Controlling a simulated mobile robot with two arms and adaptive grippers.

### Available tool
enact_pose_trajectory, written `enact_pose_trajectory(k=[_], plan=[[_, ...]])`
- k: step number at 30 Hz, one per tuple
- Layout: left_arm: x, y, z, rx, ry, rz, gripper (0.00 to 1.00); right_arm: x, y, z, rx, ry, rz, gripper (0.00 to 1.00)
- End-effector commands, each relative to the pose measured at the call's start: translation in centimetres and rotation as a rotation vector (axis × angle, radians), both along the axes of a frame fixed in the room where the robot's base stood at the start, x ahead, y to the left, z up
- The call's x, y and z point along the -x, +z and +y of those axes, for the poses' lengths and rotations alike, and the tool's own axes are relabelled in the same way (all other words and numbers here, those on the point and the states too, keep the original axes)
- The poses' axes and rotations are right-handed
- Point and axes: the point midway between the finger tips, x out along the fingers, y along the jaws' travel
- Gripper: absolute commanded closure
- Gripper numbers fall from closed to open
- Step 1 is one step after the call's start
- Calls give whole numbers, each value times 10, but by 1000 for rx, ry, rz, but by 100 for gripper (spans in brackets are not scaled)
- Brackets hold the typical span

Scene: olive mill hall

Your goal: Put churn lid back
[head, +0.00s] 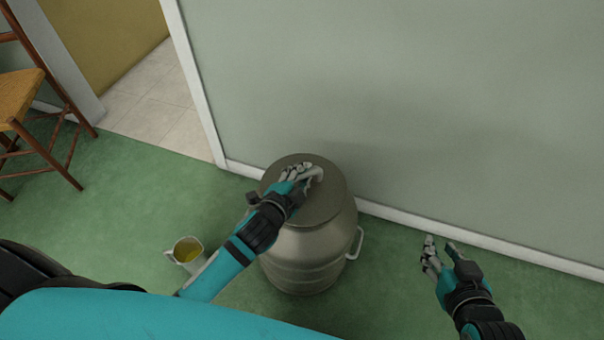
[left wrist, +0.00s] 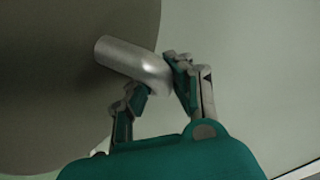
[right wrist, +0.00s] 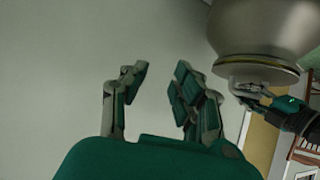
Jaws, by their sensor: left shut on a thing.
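The metal churn (head: 305,260) stands upright on the green floor by the wall. The round churn lid (head: 325,205) is at its top, over the mouth; I cannot tell whether it is fully seated. My left gripper (head: 308,174) is shut on the lid's bent metal handle, which shows between the fingers (left wrist: 160,92) in the left wrist view (left wrist: 135,66). The right wrist view shows the churn (right wrist: 260,30) from the side, top downward in the picture. My right gripper (head: 440,250) is open and empty, to the right of the churn and apart from it.
A jug with yellow liquid (head: 188,252) stands on the floor left of the churn, close to my left arm. A wooden chair (head: 30,105) is at the far left, by a doorway. The wall (head: 420,100) is close behind the churn.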

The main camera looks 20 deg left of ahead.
Motion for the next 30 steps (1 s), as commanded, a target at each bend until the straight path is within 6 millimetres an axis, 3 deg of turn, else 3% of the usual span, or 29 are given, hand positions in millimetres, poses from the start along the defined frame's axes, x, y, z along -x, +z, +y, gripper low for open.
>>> enact_pose_trajectory(k=[19, 20, 24, 26, 30], plan=[[-1, -4, 0, 0, 0, -4, 100, -8, 9, 5, -17, 8, -64, 71], [-1, -4, 0, 0, 0, -4, 80, -9, 10, 5, -17, 8, -67, 71], [0, -4, 0, 1, -1, -3, 62, -9, 10, 6, -18, 8, -69, 71], [0, -4, 0, 0, 0, -2, 55, -9, 10, 6, -18, 8, -69, 71], [0, -5, 0, 0, 0, -1, 55, -9, 10, 5, -17, 8, -68, 71]])
